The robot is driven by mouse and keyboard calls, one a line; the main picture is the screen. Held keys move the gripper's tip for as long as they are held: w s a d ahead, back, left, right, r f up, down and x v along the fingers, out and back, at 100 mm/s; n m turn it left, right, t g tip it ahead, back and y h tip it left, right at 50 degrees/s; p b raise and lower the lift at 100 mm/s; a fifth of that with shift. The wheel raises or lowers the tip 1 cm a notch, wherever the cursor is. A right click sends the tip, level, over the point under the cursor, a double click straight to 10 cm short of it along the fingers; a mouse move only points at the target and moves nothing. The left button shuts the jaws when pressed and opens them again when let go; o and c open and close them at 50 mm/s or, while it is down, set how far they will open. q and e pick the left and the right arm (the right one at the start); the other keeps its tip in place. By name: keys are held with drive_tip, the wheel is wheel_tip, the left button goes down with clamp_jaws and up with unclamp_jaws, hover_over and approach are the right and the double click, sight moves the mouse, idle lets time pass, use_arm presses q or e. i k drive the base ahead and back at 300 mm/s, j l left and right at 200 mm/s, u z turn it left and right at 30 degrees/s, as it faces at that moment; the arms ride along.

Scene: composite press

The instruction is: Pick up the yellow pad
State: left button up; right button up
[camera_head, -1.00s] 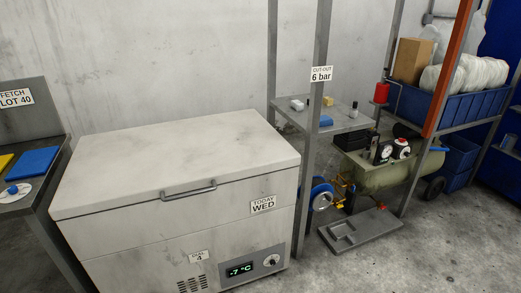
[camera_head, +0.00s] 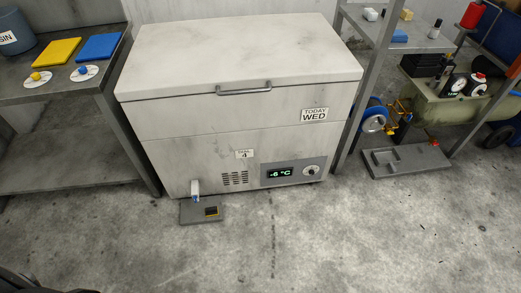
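The yellow pad (camera_head: 56,52) lies flat on the grey metal table (camera_head: 25,92) at the upper left. It is a flat, roughly square sheet. A blue pad (camera_head: 98,47) of like shape lies just to its right, with a narrow gap between them. In front of the yellow pad is a white disc with a yellow knob (camera_head: 37,78). A similar disc with a blue knob (camera_head: 83,71) is in front of the blue pad. Neither of my grippers is in view.
A blue-grey bin (camera_head: 14,32) stands left of the yellow pad. A closed white chest freezer (camera_head: 240,65) stands right of the table. A small grey tray (camera_head: 201,216) lies on the floor before it. A shelf (camera_head: 405,40) stands right. The front floor is clear.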

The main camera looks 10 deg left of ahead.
sight(213, 211)
drive_tip(key=u, duration=1)
drive_tip(key=k, duration=0.25)
drive_tip(key=j, duration=0.1)
